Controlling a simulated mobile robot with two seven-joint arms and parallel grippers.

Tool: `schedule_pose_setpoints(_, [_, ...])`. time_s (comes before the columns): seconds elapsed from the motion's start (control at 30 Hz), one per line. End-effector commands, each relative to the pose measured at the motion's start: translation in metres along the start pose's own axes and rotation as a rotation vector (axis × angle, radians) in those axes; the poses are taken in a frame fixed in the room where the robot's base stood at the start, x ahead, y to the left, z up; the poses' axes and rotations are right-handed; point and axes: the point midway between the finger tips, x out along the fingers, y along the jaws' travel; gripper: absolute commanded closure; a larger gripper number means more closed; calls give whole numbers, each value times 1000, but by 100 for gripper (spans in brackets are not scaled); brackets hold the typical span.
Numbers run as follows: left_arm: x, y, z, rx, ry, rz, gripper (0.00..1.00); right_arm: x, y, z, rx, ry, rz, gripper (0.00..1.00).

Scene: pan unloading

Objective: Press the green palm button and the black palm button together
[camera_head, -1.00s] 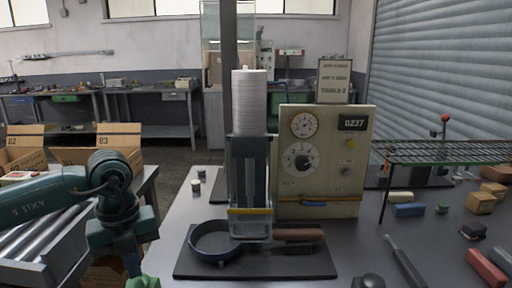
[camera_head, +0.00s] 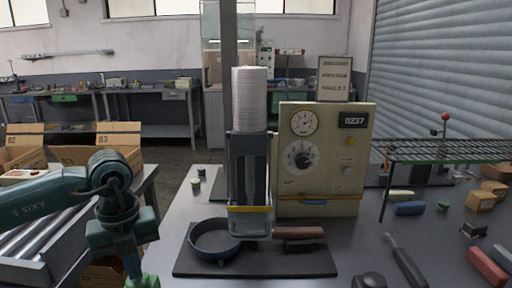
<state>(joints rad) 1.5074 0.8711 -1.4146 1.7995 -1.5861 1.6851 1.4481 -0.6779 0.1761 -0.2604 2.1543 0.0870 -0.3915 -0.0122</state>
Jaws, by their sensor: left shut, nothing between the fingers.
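The green palm button (camera_head: 142,281) shows at the bottom edge, at the left front of the grey bench. The black palm button (camera_head: 368,281) is a dark dome at the bottom edge, right of centre; both are cut off by the frame. My left gripper (camera_head: 133,268) points down at the green button, shut and empty. It overlaps the button in the picture; I cannot tell whether they touch. My right gripper is not in view, and nothing is seen over the black button.
A dark pan (camera_head: 212,251) with a brown handle lies on a black mat (camera_head: 255,268) under the press column (camera_head: 248,170). The control panel (camera_head: 321,160) reads 0237. A wire rack (camera_head: 450,152) and small loose items stand at the right.

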Motion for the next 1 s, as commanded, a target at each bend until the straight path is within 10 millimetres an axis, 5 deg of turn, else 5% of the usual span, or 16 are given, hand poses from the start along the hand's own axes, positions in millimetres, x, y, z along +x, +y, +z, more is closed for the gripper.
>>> schedule_pose_setpoints(1.0, [2,0,0,0,0,0,100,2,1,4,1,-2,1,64])
